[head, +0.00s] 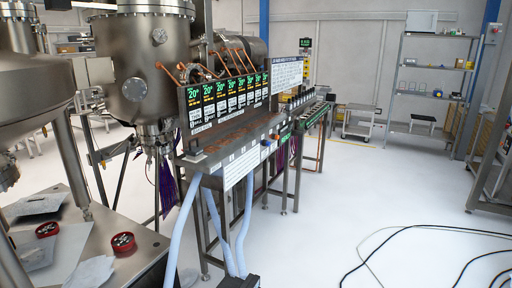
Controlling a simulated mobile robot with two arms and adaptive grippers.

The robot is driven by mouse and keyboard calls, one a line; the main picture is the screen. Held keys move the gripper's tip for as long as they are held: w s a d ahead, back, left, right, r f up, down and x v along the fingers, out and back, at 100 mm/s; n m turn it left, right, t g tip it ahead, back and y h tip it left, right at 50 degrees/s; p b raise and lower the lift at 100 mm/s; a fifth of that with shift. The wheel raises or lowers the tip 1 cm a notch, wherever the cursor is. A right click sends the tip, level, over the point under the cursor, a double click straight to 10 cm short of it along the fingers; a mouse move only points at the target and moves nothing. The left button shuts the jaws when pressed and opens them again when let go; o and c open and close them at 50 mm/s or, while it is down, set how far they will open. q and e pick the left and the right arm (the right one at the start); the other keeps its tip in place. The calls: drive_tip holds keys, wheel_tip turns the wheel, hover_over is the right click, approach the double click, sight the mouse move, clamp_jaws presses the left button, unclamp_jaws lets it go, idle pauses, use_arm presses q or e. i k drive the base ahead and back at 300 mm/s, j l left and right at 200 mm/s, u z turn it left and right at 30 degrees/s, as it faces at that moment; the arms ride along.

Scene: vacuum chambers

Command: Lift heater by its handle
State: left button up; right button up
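I cannot pick out a heater with a handle for certain in the head view. A dark object (239,282) at the bottom edge, below the light blue hoses (213,225), is mostly cut off, and I cannot tell what it is. Neither my left nor my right gripper is in view.
A long metal bench (240,135) carries a row of green-lit displays (228,95). A steel vacuum chamber (145,75) stands behind it. A metal table (100,250) at left holds two red reels. Black cables (430,232) cross the open floor at right. Shelves stand at the back.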

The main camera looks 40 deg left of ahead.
sight(194, 153)
drive_tip(key=i+l, duration=0.15)
drive_tip(key=i, duration=1.65)
drive_tip(key=i+j+u, duration=0.1)
drive_tip(key=i+u, duration=0.7)
drive_tip(key=i+l+u, duration=0.15)
drive_tip(key=u, duration=0.25)
drive_tip(key=i+l+u, duration=0.35)
drive_tip(key=i+j, duration=0.05)
drive_tip(key=i, duration=0.05)
